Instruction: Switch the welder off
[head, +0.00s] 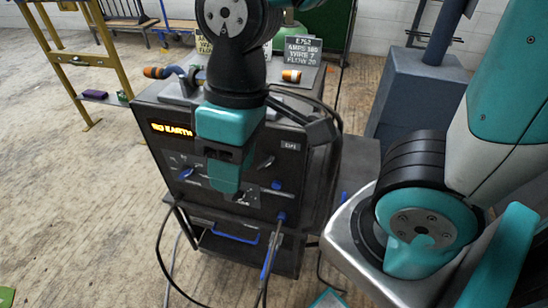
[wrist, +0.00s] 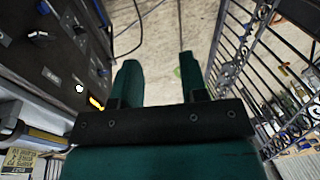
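The welder (head: 165,130) is a dark box on a cart in the middle of the head view. Its lit orange display (head: 172,130) ends in "EARTH"; the first letters are hard to read. Its front has a black lever-like knob (head: 266,161) and blue knobs (head: 276,185). I cannot tell which control is the power switch. My gripper (head: 222,182) hangs before the panel and hides its middle. In the wrist view my gripper (wrist: 158,82) is open and empty, with the panel (wrist: 60,50) to its left, apart from the fingers. A white lamp (wrist: 79,88) glows there.
Cables (head: 160,250) hang from the welder's front. A blue-grey machine (head: 410,90) stands right. A yellow frame (head: 80,60) stands left. An iron gate (wrist: 245,60) is right of my gripper.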

